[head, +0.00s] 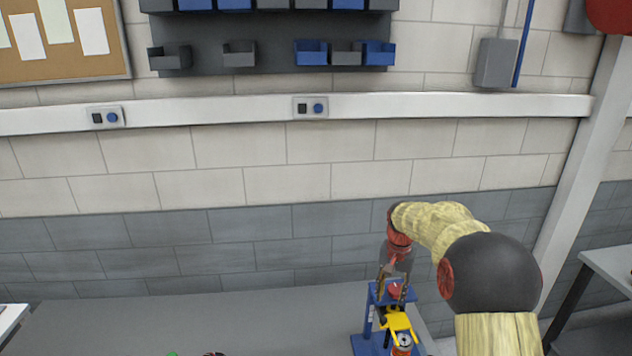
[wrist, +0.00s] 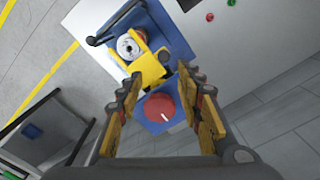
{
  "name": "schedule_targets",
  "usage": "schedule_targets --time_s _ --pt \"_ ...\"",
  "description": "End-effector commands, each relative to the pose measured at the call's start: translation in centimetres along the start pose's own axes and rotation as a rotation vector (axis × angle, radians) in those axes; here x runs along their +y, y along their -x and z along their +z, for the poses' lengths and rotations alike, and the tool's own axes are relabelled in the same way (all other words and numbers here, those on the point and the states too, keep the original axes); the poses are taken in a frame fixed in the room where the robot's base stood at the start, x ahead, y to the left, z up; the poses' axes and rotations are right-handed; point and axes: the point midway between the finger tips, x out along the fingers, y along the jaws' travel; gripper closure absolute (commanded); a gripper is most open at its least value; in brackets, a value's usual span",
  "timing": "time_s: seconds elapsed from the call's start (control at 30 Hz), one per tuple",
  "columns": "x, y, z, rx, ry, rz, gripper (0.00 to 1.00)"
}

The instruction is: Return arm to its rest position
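My arm reaches down at the right of the head view. My gripper (head: 393,285) is over the top of a blue fixture (head: 368,322). In the wrist view my gripper (wrist: 157,84) is open, its two fingers spread to either side of a red round knob (wrist: 160,106) with a white mark. The knob sits on a blue block. I see a gap between the fingers and the knob, but cannot tell their height difference. A yellow clamp piece (wrist: 146,70) lies beyond it, beside a silver-topped round part (wrist: 129,46) on the blue base (wrist: 170,22).
The grey table (head: 230,315) is mostly bare left of the fixture. A small green item (head: 172,353) and a dark red one (head: 213,354) show at the bottom edge. Another table (head: 610,262) stands at right. A brick wall with a rail (head: 210,110) is behind.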

Motion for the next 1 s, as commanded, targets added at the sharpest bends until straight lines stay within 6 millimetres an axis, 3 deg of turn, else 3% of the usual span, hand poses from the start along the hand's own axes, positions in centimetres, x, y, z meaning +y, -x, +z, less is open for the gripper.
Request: schedule_targets --time_s 0.13,0.47,0.73,1.0 --pt "1.3 -2.7 2.9 -0.048 0.095 0.019 0.63" --pt "4.3 -1.2 11.2 -0.034 0.268 0.011 0.63" --pt "7.1 0.2 19.9 0.055 0.402 -0.016 0.63" --pt "10.0 -0.9 28.3 0.176 0.496 -0.047 0.63"
